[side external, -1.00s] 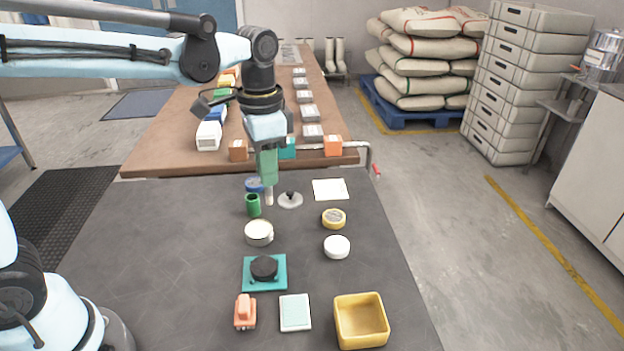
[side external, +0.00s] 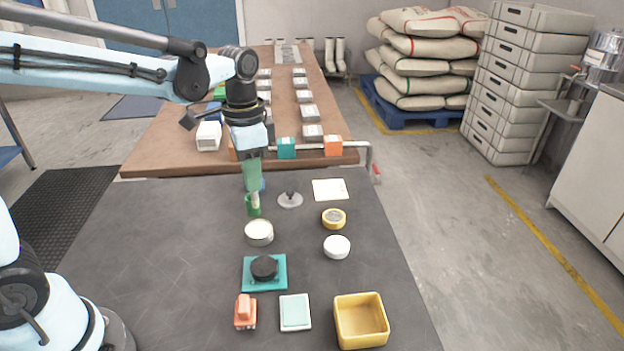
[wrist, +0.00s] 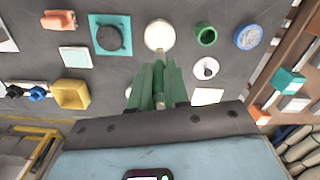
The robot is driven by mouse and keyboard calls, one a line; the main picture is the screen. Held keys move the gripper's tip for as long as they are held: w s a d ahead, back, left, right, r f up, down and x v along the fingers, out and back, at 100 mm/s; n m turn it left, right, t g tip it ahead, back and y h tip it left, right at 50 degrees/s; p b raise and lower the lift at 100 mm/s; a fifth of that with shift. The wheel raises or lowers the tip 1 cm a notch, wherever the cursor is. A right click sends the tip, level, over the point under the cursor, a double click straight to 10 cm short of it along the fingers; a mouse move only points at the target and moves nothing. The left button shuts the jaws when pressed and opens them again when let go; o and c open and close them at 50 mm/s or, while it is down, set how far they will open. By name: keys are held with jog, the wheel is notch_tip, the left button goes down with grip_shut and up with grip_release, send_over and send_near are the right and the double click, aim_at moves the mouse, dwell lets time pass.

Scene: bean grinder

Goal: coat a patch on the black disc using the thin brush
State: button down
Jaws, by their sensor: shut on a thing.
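The black disc (side external: 264,267) rests on a teal square plate (side external: 285,284) on the dark table; in the wrist view the disc (wrist: 109,38) is at upper left. My gripper (side external: 253,184) points down over the table's far part, its green fingers shut on the thin brush (side external: 255,200). The brush's pale end points down and lines up with the green cup (side external: 250,211) in the side view. In the wrist view the cup (wrist: 206,34) lies apart to the right of the fingers and looks empty.
A cream round tin (side external: 259,238) stands between cup and disc. A white knobbed disc (side external: 290,201), yellow tape roll (side external: 333,218) and white lid (side external: 337,246) lie right. An orange block (side external: 245,310), pale tile (side external: 295,312) and yellow bin (side external: 361,334) are in front.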

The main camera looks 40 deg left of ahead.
aim_at(256, 207)
jog(key=shift+f, duration=2.5)
jog(key=shift+f, duration=0.55)
jog(key=shift+r, duration=0.1)
jog(key=shift+r, duration=3.4)
